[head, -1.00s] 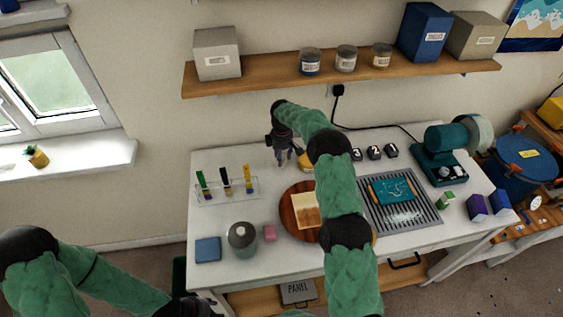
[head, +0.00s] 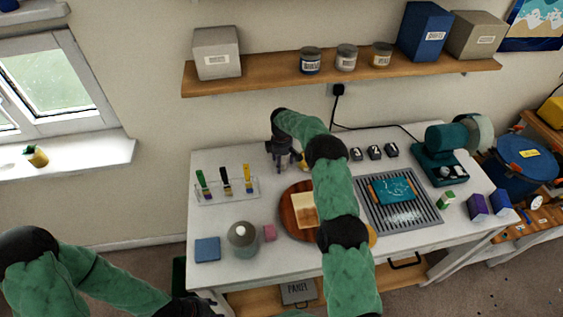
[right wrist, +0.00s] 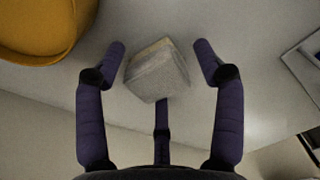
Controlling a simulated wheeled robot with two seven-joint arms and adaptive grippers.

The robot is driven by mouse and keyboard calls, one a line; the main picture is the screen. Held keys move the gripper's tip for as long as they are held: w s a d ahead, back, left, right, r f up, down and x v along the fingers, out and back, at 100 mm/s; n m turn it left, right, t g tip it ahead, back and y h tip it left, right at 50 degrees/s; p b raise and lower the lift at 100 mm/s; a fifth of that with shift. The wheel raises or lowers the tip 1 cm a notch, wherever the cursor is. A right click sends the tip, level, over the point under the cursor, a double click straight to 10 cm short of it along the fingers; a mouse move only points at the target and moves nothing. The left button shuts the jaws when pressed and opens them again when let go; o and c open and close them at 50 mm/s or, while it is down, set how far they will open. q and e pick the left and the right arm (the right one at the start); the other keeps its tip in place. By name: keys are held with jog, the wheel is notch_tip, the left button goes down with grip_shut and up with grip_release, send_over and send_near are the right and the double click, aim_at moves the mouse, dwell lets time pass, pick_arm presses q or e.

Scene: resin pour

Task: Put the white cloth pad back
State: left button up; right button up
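The white cloth pad (right wrist: 157,72) looks like a small greyish-white block with a tan edge on top, lying on the white table. In the right wrist view it sits between the fingers of my right gripper (right wrist: 161,60), with a gap on each side. That gripper is open and points down at the table's back left part in the head view (head: 284,166). The pad cannot be made out in the head view, where the gripper hides that spot. My left arm comes in at the lower left; its fingers are not in view.
A yellow-orange thing (right wrist: 45,25) is close beside the right gripper. A rack of brushes (head: 228,189) stands to the left, and a round wooden board (head: 290,214) in front. A grooved grey tray (head: 425,212) lies right, past my forearm.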

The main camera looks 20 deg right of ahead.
aim_at(282, 160)
notch_tip(282, 160, up, 8)
jog(key=shift+f+p, duration=0.1)
jog(key=shift+p, duration=0.2)
dwell(0.3)
